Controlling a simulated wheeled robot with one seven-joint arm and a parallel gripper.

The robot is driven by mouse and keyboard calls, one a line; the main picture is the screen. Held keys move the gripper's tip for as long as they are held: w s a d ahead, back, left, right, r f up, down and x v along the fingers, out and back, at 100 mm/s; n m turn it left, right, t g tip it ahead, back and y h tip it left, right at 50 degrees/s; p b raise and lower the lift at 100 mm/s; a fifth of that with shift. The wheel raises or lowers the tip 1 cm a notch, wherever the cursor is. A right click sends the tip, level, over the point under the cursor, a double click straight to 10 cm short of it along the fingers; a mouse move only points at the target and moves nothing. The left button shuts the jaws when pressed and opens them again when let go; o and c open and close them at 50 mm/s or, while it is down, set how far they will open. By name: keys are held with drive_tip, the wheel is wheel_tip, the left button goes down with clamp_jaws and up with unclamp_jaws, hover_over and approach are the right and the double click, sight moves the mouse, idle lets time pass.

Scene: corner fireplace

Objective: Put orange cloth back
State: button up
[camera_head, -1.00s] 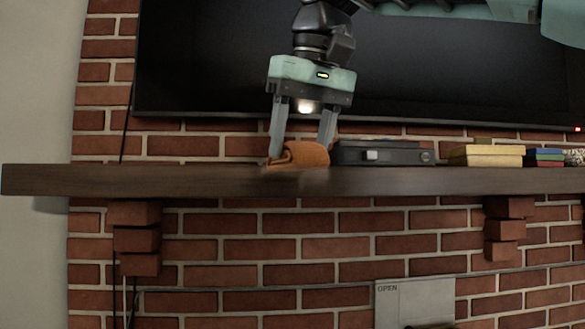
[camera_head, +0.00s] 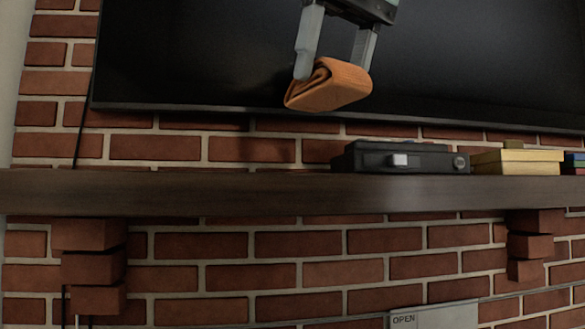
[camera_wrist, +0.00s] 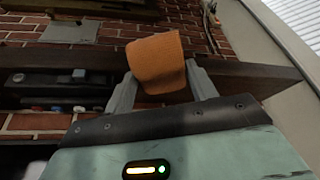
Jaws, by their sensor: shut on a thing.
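The orange cloth (camera_head: 331,88) is folded into a thick roll. My gripper (camera_head: 330,72) is shut on it, one finger at each side, and holds it in the air above the mantel shelf (camera_head: 200,191), in front of the dark screen. The cloth is tilted and apart from the shelf. In the wrist view the cloth (camera_wrist: 158,62) sits between the two fingertips of my gripper (camera_wrist: 160,85).
A black box-like device (camera_head: 405,158) stands on the shelf, right of the cloth. Yellow boxes (camera_head: 520,161) stand further right. The left part of the shelf is bare. A large dark screen (camera_head: 450,70) hangs behind, above the shelf.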

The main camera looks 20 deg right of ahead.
drive_tip(key=w+d+f+p, duration=0.1)
drive_tip(key=w, duration=0.5)
drive_tip(key=w+d+p, duration=0.1)
drive_tip(key=w+p, duration=0.1)
drive_tip(key=w, duration=0.4)
drive_tip(key=w+d+f+p, duration=0.1)
drive_tip(key=w+p, duration=0.1)
drive_tip(key=w, duration=0.4)
drive_tip(key=shift+d+f, duration=0.35)
drive_tip(key=shift+w+f, duration=0.1)
drive_tip(key=shift+f, duration=1.75)
drive_tip(key=shift+w+f, duration=0.25)
drive_tip(key=shift+f, duration=0.05)
drive_tip(key=o, duration=1)
drive_tip(key=shift+f, duration=0.1)
drive_tip(key=shift+c, duration=0.2)
drive_tip(key=p+v, duration=0.1)
drive_tip(key=v, duration=1.1)
